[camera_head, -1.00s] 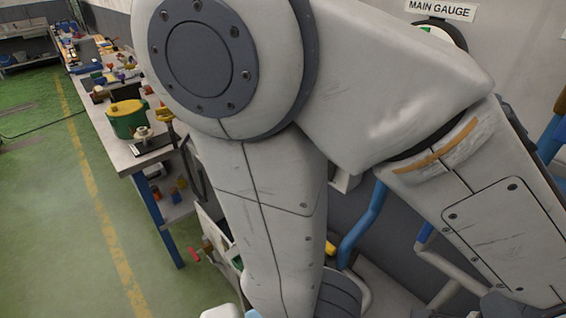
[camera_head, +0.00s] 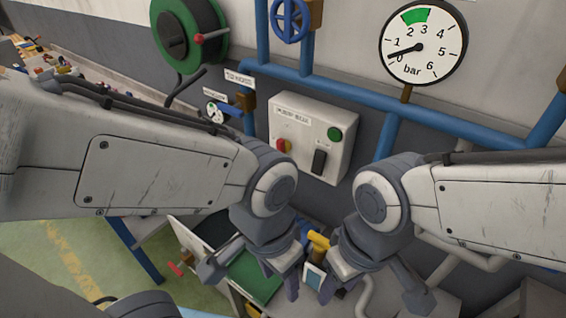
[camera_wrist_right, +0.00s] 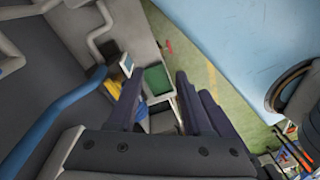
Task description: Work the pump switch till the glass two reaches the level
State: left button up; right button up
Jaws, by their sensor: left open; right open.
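My left gripper (camera_head: 282,282) is open, below the box and pointing down. My right gripper (camera_head: 332,287) is open just right of it, also below the box; its fingers show apart and empty in the right wrist view (camera_wrist_right: 160,95).
A round gauge (camera_head: 422,42) marked in bar has its needle near the low end. Blue pipes (camera_head: 395,99) run along the wall, with a blue handwheel (camera_head: 290,20). A green hose reel (camera_head: 190,35) hangs left. A green-lined tray (camera_head: 255,277) and yellow part (camera_head: 317,240) lie below.

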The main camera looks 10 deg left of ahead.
aim_at(320, 157)
jog(key=z, duration=1.5)
jog(key=k, duration=0.8)
jog(key=u, duration=1.2)
jog(key=i, duration=0.5)
